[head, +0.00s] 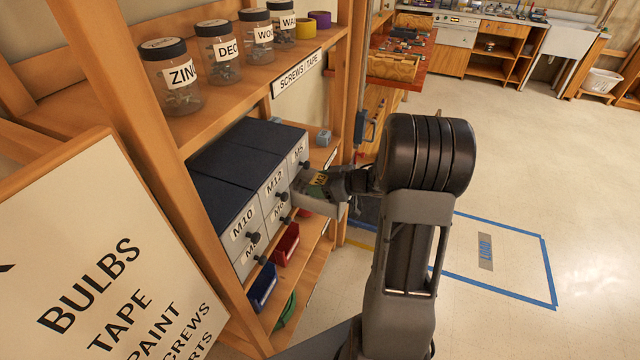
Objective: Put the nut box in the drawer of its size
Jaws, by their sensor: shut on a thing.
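A grey drawer cabinet (236,185) with a dark top stands on the shelf. Its upper fronts read M10 (241,226), M12 (273,183) and what looks like M5 (298,153); the lower labels are partly hidden. A grey drawer (322,206) at the right end is pulled out toward my arm. My gripper (332,183) is over it, shut on the nut box (319,178), a small dark box with a yellow label too small to read. The box is at the drawer's opening; I cannot tell whether it touches the drawer.
Labelled jars (218,55) stand on the upper shelf (240,95) above the cabinet. Red (287,245) and blue (263,287) bins sit below. A large sign (100,260) fills the lower left. The floor (540,170) at right is open, with a blue taped rectangle.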

